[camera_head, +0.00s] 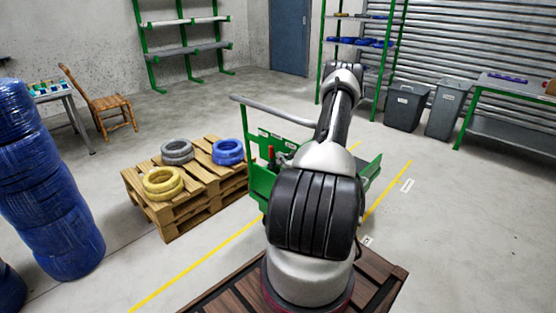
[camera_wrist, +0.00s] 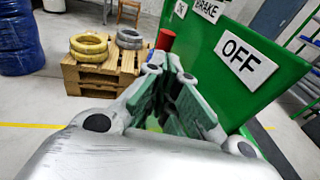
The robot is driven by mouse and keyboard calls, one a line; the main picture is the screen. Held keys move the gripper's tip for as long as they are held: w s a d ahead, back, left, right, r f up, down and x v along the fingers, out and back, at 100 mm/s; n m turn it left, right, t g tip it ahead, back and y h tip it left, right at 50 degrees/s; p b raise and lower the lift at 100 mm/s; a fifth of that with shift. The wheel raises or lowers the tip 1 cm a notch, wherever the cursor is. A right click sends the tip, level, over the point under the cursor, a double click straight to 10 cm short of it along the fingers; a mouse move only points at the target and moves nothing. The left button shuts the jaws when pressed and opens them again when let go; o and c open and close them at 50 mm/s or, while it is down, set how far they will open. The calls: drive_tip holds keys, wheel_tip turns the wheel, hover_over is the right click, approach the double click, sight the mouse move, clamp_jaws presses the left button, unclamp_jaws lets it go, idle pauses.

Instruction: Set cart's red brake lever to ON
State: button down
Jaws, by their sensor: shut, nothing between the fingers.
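The green cart (camera_head: 262,183) stands ahead, mostly behind my arm in the head view. Its red brake lever (camera_head: 271,153) shows as a small upright red piece. In the wrist view the lever's red end (camera_wrist: 165,39) is just beyond my fingertips, below the ON sign (camera_wrist: 181,9) and left of the OFF sign (camera_wrist: 246,55). A BRAKE sign (camera_wrist: 209,9) sits between them on the green panel (camera_wrist: 285,72). My gripper (camera_wrist: 172,72) is shut and empty beside the panel. Its fingers hide the lower lever; I cannot tell whether they touch it.
A wooden pallet stack (camera_head: 190,198) with yellow, grey and blue cable coils stands left of the cart. Blue wrapped rolls (camera_head: 50,195) stand farther left. Grey bins (camera_head: 406,106) and a green-legged table (camera_head: 510,128) are at the right. Yellow-lined floor lies around the cart.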

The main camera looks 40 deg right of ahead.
drive_tip(key=s+a+r, duration=0.1)
drive_tip(key=s+r, duration=0.2)
drive_tip(key=s, duration=0.7)
drive_tip(key=shift+a+r, duration=0.1)
